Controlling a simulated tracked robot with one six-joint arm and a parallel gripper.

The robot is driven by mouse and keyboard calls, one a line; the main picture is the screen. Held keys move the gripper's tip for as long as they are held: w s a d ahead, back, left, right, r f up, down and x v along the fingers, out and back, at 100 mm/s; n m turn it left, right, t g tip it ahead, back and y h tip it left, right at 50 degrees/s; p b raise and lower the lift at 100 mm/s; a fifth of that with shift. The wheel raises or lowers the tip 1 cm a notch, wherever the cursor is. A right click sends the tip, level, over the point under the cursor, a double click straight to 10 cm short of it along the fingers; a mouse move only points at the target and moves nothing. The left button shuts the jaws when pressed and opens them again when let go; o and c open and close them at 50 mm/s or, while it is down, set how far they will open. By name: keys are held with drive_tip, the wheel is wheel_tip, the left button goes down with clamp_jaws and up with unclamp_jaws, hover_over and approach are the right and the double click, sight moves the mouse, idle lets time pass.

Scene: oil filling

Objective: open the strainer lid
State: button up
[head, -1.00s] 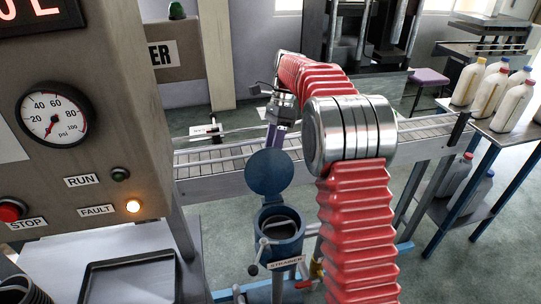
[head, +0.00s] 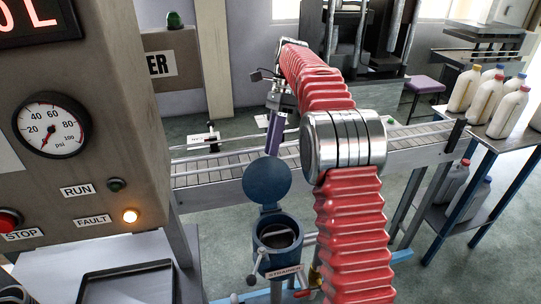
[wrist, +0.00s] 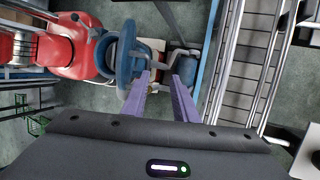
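The strainer lid (head: 267,181) is a round blue disc standing upright on the back of the strainer (head: 277,237), hinged open. The blue strainer's dark mouth is exposed, and a bar with ball ends is on its front above the STRAINER label. My gripper (head: 272,153) has purple fingers pointing down just above the lid's top edge. In the wrist view my gripper (wrist: 161,76) has its fingers apart with nothing held between them. The lid (wrist: 126,52) shows there nearly edge-on by the left fingertip; I cannot tell whether they touch.
A conveyor (head: 220,165) runs behind the strainer. A control panel (head: 85,150) with a lit amber FAULT lamp stands at the left, above a dark tray (head: 125,268). White bottles (head: 508,113) stand on a table at the right. Pipes and valves are close beside the strainer.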

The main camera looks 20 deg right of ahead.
drive_tip(key=shift+v, duration=0.85)
drive_tip(key=shift+s+r, duration=0.15)
wheel_tip(320, 180, up, 5)
drive_tip(key=n+t+h, duration=0.1)
drive_tip(key=n+t, duration=0.2)
drive_tip(key=n, duration=0.2)
hover_over(274, 161)
drive_tip(key=shift+r, duration=0.2)
drive_tip(key=s+f+n+t, duration=0.2)
drive_tip(key=s+n, duration=0.2)
drive_tip(key=s, duration=0.4)
drive_tip(key=s+f+n+t+h, duration=0.1)
drive_tip(key=s+f+n+t, duration=0.1)
drive_tip(key=s+n, duration=0.3)
drive_tip(key=s+a+f+n+t+h, duration=0.1)
drive_tip(key=s+f+n, duration=0.3)
drive_tip(key=s, duration=0.7)
drive_tip(key=shift+s+f+t, duration=0.15)
drive_tip(key=shift+s+t, duration=0.05)
drive_tip(key=shift+t, duration=0.6)
drive_tip(key=shift+a, duration=0.1)
